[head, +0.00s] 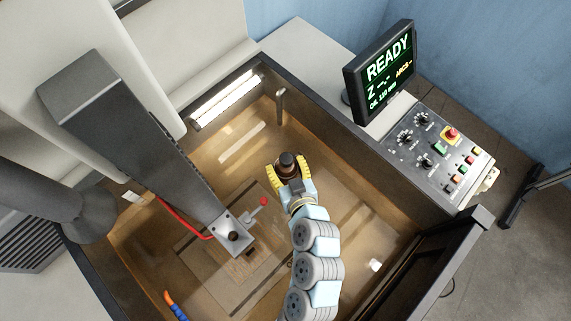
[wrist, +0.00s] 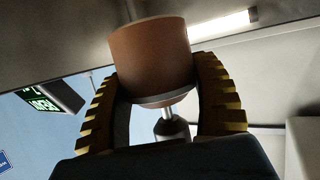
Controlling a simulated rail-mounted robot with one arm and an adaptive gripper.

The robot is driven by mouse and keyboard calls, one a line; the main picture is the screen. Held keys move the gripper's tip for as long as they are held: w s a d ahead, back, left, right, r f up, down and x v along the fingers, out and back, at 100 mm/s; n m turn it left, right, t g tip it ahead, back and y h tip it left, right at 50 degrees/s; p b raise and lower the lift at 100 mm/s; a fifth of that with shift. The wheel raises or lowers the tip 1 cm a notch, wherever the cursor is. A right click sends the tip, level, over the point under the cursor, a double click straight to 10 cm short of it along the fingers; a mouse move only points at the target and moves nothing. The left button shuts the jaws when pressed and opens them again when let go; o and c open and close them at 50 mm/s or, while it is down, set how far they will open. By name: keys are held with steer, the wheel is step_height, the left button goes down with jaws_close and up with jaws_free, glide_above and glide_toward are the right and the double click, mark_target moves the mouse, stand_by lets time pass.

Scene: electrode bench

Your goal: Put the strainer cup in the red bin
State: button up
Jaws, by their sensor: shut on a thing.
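My gripper (head: 287,172) has yellow ribbed fingers and is over the tank, right of its middle. In the wrist view its fingers (wrist: 163,105) are closed around a brown cylinder (wrist: 152,55) with a dark band at its lower edge. From above, the held thing shows as a dark round top (head: 287,160) between the fingers. I cannot tell if it is the strainer cup. A small whitish piece (head: 375,264) lies in the tank at the lower right, too small to identify. I see no red bin in either view.
The tank's dark rim (head: 350,142) surrounds the work area. A grey machine head (head: 130,130) reaches in from the left, with a red hose (head: 180,217) beside it. A thin post (head: 280,107) stands near the far wall. A monitor (head: 380,70) and control panel (head: 435,150) are right.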

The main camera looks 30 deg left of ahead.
mark_target(286, 156)
steer(key=shift+w+r+p, duration=0.15)
steer(key=shift+r+p, duration=2.8)
steer(key=shift+r, duration=0.55)
